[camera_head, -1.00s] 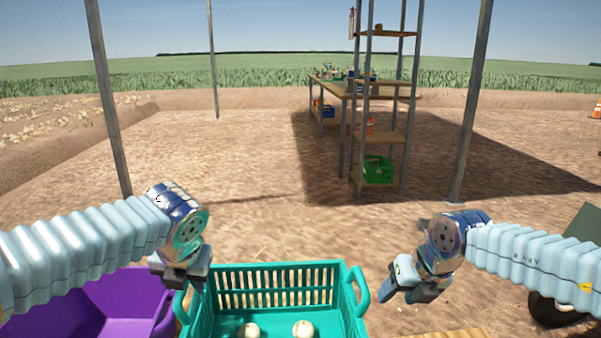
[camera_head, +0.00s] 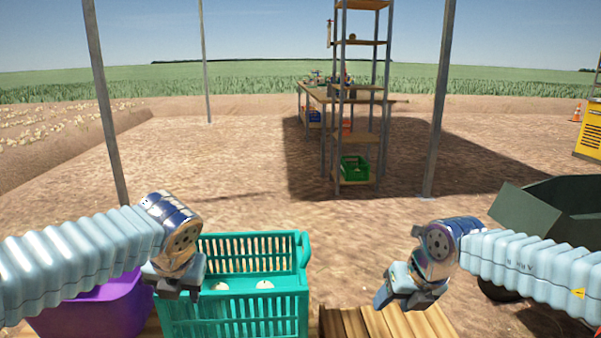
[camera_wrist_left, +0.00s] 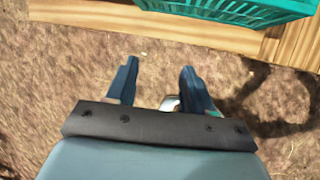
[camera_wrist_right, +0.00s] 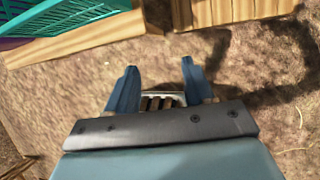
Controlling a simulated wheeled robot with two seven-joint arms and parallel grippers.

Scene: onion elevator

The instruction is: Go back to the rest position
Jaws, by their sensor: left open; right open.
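My left gripper (camera_head: 178,284) is in front of the left end of the teal crate (camera_head: 250,312) in the head view. In the left wrist view, its two fingers (camera_wrist_left: 155,85) stand apart with bare ground between them. My right gripper (camera_head: 405,295) hangs to the right of the crate, near the wooden slats. In the right wrist view, its fingers (camera_wrist_right: 153,88) are spread and empty. Two pale onions (camera_head: 264,285) show inside the teal crate, which stands on a wooden surface.
A purple crate (camera_head: 95,315) stands left of the teal one, partly behind my left arm. Wooden slats (camera_head: 385,324) lie at the front centre. A dark green bin (camera_head: 540,215) is at the right. Shelving (camera_head: 355,130) and metal posts (camera_head: 440,100) stand further back, with open dirt between.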

